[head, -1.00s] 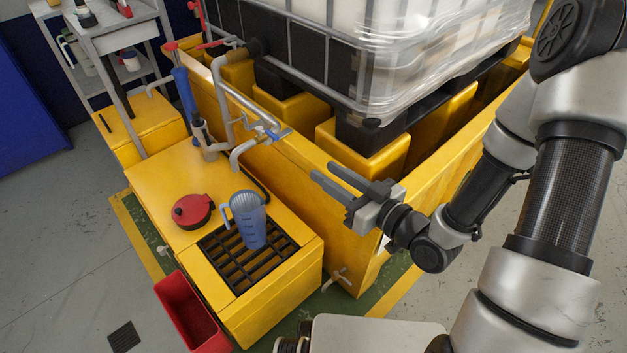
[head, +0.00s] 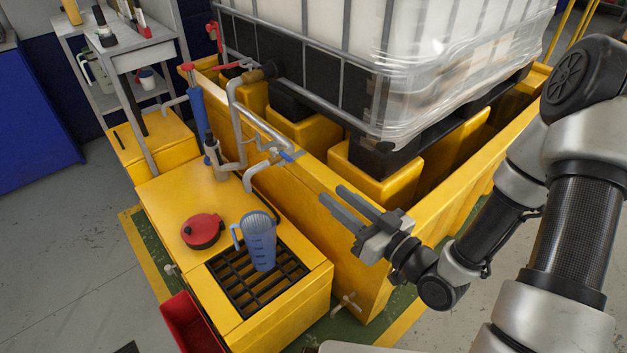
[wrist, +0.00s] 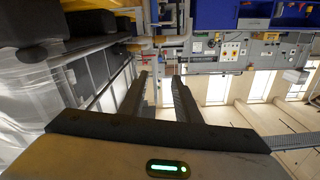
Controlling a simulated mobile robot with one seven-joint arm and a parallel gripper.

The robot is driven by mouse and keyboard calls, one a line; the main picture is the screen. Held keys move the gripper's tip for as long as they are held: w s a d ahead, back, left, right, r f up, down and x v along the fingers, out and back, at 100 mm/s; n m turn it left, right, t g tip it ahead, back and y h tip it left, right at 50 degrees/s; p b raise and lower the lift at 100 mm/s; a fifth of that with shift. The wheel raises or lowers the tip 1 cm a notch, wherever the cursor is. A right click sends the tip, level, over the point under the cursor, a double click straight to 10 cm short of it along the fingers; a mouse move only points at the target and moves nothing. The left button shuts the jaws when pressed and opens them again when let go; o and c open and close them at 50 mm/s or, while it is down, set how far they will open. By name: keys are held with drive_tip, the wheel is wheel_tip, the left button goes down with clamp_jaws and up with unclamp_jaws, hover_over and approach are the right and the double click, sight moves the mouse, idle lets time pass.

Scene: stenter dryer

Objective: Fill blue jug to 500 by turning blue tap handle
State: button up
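The blue jug (head: 262,247), translucent with level marks, stands upright on the black grate (head: 240,293) of the yellow stand; its fill level cannot be told. The blue tap handle (head: 287,156) is on the grey pipe (head: 262,165), whose spout end is above and behind the jug. My gripper (head: 338,204) is open and empty, right of the jug and below and right of the handle, apart from both. In the wrist view my two fingers (wrist: 157,88) are spread with nothing between them; neither jug nor handle can be made out there.
A red lid (head: 202,230) lies on the yellow stand left of the jug. A wrapped white tank (head: 400,60) sits in a yellow bund behind my gripper. A red bin (head: 190,325) stands at front left. A grey shelf cart (head: 120,60) is at back left.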

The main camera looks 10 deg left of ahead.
sight(291, 161)
drive_tip(key=shift+b+x, duration=1.05)
drive_tip(key=shift+x, duration=7.55)
drive_tip(key=shift+c, duration=0.5)
clamp_jaws()
